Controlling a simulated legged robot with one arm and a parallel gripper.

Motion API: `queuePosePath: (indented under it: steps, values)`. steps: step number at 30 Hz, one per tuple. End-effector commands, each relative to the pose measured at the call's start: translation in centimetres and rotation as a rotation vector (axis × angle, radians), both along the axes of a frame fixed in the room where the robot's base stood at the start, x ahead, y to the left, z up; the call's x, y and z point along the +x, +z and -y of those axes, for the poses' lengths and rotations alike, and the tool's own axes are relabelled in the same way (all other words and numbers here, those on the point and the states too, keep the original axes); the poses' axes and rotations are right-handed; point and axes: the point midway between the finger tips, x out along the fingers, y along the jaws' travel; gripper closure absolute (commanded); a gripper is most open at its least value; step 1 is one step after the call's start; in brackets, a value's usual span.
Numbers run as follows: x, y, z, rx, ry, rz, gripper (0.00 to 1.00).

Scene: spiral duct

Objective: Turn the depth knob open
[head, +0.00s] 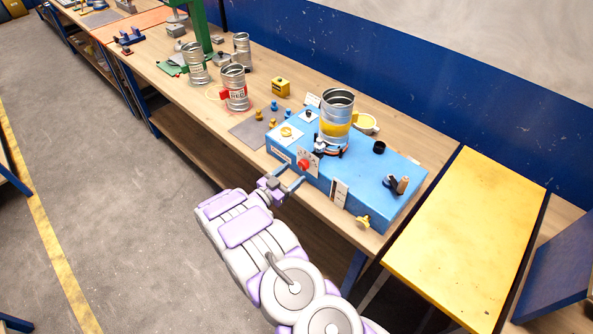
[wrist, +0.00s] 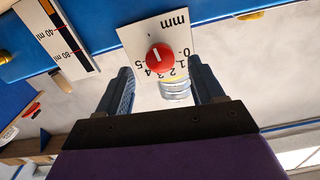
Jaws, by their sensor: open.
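The depth knob (head: 303,164) is a small red knob on a white dial plate on the front face of the blue machine (head: 355,175). In the wrist view the red knob (wrist: 160,58) shows a white line pointing up in the picture. Its plate (wrist: 135,37) carries "mm" and numbers from 0 to 5, seen upside down. My gripper (head: 291,176) is open and empty, its fingertips just in front of the dial. In the wrist view the gripper (wrist: 161,75) has one finger on each side of the knob's line; contact cannot be seen.
A metal can (head: 337,118) with a yellow band stands on the machine. A ml scale (head: 339,192) and a yellow knob (head: 362,221) are further right on the front. More cans (head: 235,88) stand on the wooden bench. A yellow table (head: 470,235) is at right.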

Motion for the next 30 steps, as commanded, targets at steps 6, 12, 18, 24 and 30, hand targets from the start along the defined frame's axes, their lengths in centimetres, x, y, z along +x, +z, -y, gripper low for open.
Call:
queuePosePath:
  steps: [6, 12, 18, 24, 30]
  values:
    - [-3.9, -0.2, -3.5, 0.0, 0.006, -0.002, 0.33]
    - [-7.3, -0.1, -6.0, 0.0, 0.004, -0.001, 0.33]
    - [-9.6, -0.2, -7.7, -0.001, 0.003, -0.003, 0.33]
    - [-10.6, -0.2, -8.5, -0.001, 0.002, -0.004, 0.33]
    - [-10.7, -0.2, -8.5, -0.001, 0.001, -0.003, 0.33]
